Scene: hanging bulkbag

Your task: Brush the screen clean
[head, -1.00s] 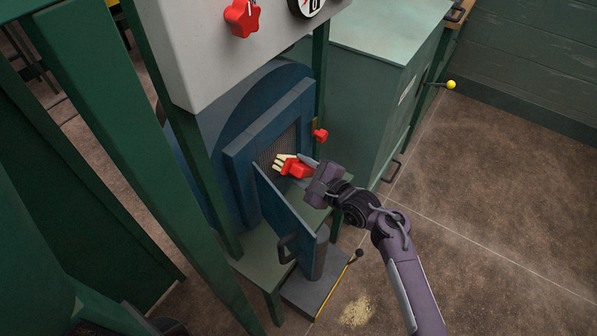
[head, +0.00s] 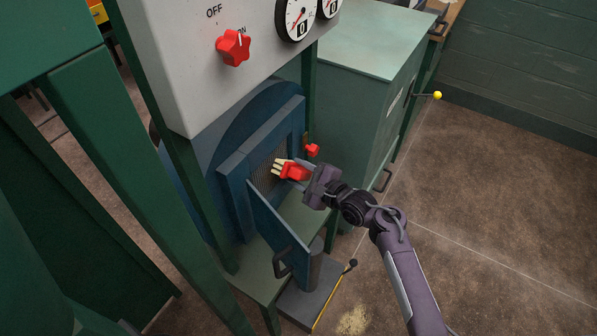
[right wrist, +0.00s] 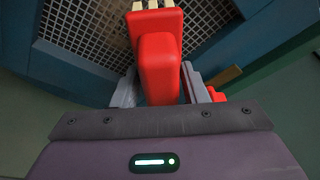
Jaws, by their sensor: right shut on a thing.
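My right gripper (head: 309,178) is shut on the red handle of a brush (head: 293,172) with pale bristle tufts. The tufts point left, towards the screen (head: 266,172), a metal mesh inside a blue housing with its door open. In the right wrist view the red brush (right wrist: 158,68) stands between the fingers (right wrist: 157,90), its head in front of the mesh screen (right wrist: 84,27). I cannot tell whether the bristles touch the mesh. The open blue door (head: 277,228) hides part of the opening below the brush. My left gripper is not in view.
A grey panel with a red knob (head: 233,47) and gauges hangs above the housing. A red latch knob (head: 312,150) is right of the opening. A green cabinet (head: 365,100) stands behind. A grey pedal box (head: 310,296) sits below, near spilled grains (head: 353,320). Floor at right is clear.

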